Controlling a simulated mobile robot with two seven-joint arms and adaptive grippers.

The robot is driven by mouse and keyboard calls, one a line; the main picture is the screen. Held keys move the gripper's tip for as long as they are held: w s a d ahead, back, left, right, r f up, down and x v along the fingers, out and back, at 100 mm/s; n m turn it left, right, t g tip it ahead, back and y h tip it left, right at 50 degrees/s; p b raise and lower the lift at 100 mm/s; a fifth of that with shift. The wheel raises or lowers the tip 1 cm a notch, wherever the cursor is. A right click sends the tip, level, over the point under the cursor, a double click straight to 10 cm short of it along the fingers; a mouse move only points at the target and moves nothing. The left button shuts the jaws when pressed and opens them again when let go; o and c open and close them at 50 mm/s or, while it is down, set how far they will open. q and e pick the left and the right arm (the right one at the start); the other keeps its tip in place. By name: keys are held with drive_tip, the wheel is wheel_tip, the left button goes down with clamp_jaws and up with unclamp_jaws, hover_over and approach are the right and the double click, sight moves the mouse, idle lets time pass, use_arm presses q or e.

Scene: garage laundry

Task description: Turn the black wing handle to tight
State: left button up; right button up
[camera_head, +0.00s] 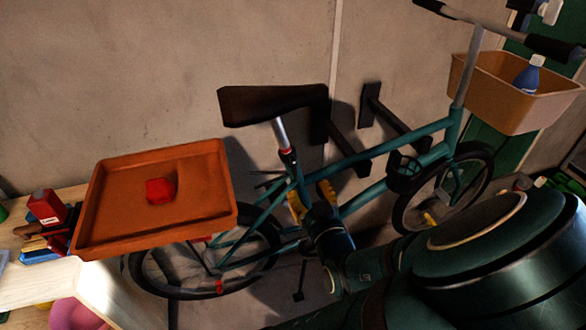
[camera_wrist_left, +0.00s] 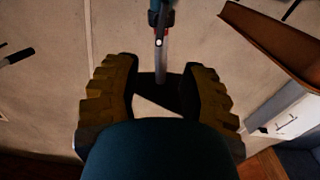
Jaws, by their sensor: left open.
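The teal bicycle (camera_head: 365,180) stands against the wall. Its silver seat post (camera_head: 281,134) runs down from the dark saddle (camera_head: 265,103) to a clamp with a red ring. A small black piece at this clamp (camera_head: 289,158) may be the black wing handle; its wing shape and setting are too small to tell. My left gripper (camera_head: 309,193) is open, its two yellow fingers below and right of the clamp in the head view. In the left wrist view the open fingers (camera_wrist_left: 158,72) frame the post (camera_wrist_left: 162,62), with the clamp (camera_wrist_left: 156,17) beyond them at the top. Nothing is held.
An orange tray (camera_head: 105,208) with a red object (camera_head: 160,190) is at the left, beside a wooden bench with red and blue items. A front basket (camera_head: 497,99) holds a blue bottle (camera_head: 528,76). Black wall brackets (camera_head: 395,117) stick out behind the bicycle. My arm covers the lower right.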

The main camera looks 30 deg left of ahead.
sight(294, 164)
use_arm(q)
drive_tip(key=b+x, duration=0.1)
drive_tip(key=x, duration=1)
drive_tip(key=shift+w+a, duration=0.1)
clamp_jaws()
